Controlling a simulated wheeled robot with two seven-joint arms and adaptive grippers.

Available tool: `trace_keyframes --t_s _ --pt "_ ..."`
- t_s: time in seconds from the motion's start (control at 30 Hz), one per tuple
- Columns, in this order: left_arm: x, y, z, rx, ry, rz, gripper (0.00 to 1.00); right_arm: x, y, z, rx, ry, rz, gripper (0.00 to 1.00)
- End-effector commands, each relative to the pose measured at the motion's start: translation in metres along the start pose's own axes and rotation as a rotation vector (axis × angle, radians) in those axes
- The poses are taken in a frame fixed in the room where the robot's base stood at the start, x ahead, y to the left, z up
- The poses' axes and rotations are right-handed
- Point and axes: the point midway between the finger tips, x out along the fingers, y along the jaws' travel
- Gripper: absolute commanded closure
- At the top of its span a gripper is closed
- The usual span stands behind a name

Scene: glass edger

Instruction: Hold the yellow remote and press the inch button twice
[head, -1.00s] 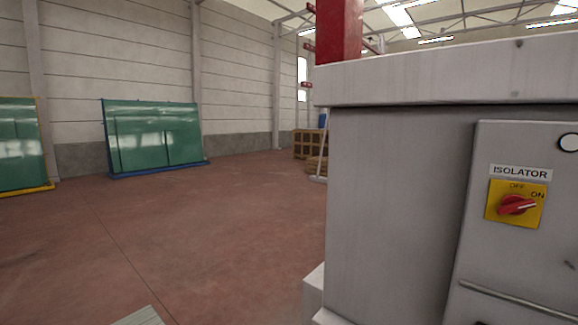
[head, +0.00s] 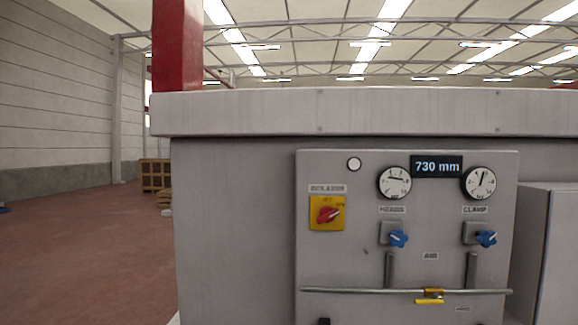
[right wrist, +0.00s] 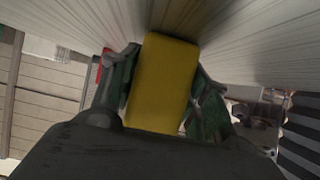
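The yellow remote (right wrist: 162,84) stands upright in the middle of the right wrist view, with a plain face towards the camera. My right gripper (right wrist: 160,98) has a dark finger on each side of it, and both appear closed against its sides. No buttons show on this face, so the inch button is hidden. Neither gripper shows in the head view, and my left gripper is in neither current view.
A grey machine cabinet (head: 235,230) fills the front. Its control panel (head: 320,265) has a yellow isolator switch (head: 327,213), a 730 mm display (head: 437,167), two gauges, blue knobs and a rail (head: 360,291) with a yellow fitting (head: 432,295). Open floor (head: 80,250) lies left.

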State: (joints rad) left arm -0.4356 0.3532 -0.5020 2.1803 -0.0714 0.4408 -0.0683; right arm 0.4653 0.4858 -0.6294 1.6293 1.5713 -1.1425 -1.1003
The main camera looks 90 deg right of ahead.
Motion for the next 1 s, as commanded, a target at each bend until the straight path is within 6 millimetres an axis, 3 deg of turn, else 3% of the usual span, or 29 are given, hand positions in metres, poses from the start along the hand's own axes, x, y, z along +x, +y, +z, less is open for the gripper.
trace_keyframes --t_s 0.03,0.13,0.63,1.0 --pt "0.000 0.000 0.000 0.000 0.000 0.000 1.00 0.000 0.000 0.000 0.000 0.000 0.000 0.44" --pt "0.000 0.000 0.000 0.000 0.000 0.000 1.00 0.000 0.000 0.000 0.000 0.000 0.000 0.31" --pt "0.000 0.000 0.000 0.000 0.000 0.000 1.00 -0.005 0.000 0.001 0.000 0.000 0.001 0.30" --pt "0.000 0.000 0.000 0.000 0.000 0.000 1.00 -0.045 0.001 0.001 0.000 -0.001 0.002 0.30"
